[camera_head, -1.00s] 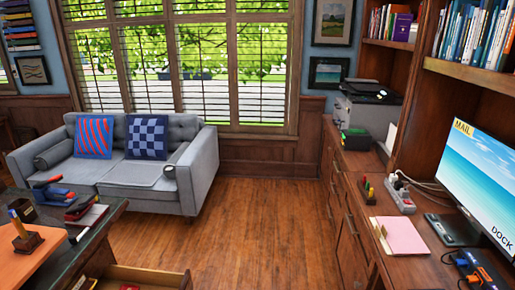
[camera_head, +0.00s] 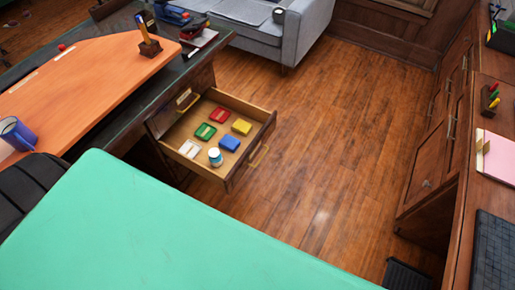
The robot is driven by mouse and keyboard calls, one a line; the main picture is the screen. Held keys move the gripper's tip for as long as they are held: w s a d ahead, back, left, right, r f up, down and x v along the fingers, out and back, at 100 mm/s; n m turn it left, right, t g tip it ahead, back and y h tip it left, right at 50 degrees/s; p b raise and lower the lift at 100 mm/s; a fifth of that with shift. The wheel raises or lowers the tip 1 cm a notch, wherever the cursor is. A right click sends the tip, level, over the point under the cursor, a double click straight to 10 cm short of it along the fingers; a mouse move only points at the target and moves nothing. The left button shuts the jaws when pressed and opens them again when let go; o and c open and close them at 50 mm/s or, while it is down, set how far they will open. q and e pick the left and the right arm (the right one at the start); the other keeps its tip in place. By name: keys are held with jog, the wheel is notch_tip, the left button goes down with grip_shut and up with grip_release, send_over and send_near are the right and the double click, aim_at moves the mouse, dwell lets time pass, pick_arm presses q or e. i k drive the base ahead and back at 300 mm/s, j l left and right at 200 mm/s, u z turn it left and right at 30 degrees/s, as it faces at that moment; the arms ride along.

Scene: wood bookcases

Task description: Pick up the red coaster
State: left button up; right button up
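An open wooden drawer (camera_head: 262,126) extends from the dark desk at left centre. Inside it lies a small flat red square (camera_head: 220,115) with a pale mark, near the back; it looks like the red coaster, but it is too small to be sure. Neither of my grippers is in view.
A large teal surface (camera_head: 150,230) fills the lower left; I cannot tell what it is. The desk's orange top (camera_head: 85,85) holds a blue mug (camera_head: 17,133) and a pen holder (camera_head: 149,47). Wood floor (camera_head: 320,140) is clear between drawer and right-hand cabinet (camera_head: 425,175).

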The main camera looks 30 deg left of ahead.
aim_at(220, 115)
jog(key=u, duration=1.35)
